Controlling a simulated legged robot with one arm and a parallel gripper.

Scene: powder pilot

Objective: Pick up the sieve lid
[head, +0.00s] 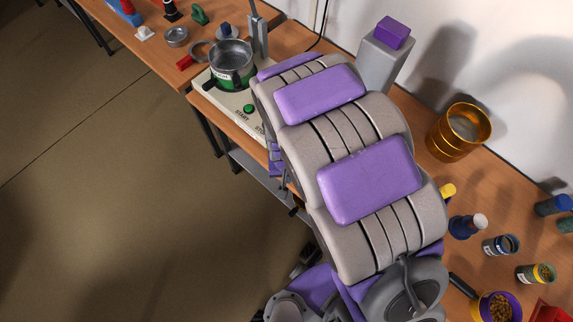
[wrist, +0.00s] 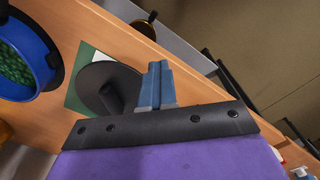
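The sieve lid, which looks like a dark grey disc (wrist: 92,78) with an upright stub handle, shows in the wrist view left of centre. It lies on a green and white sheet (wrist: 75,98) on the wooden table. My gripper (wrist: 157,72) has blue-grey fingers side by side, with no clear gap between them and nothing visible held. They appear just right of the lid, overlapping its edge in the picture; I cannot tell whether they touch. In the head view my arm covers the middle, and I cannot make out the lid or fingertips.
A blue-rimmed sieve (wrist: 44,82) with green grains stands left of the lid. The wooden table edge runs diagonally beyond, with open floor past it. In the head view, a gold container (head: 457,135), small jars (head: 500,245) and a machine with a metal pot (head: 232,65) stand on the tables.

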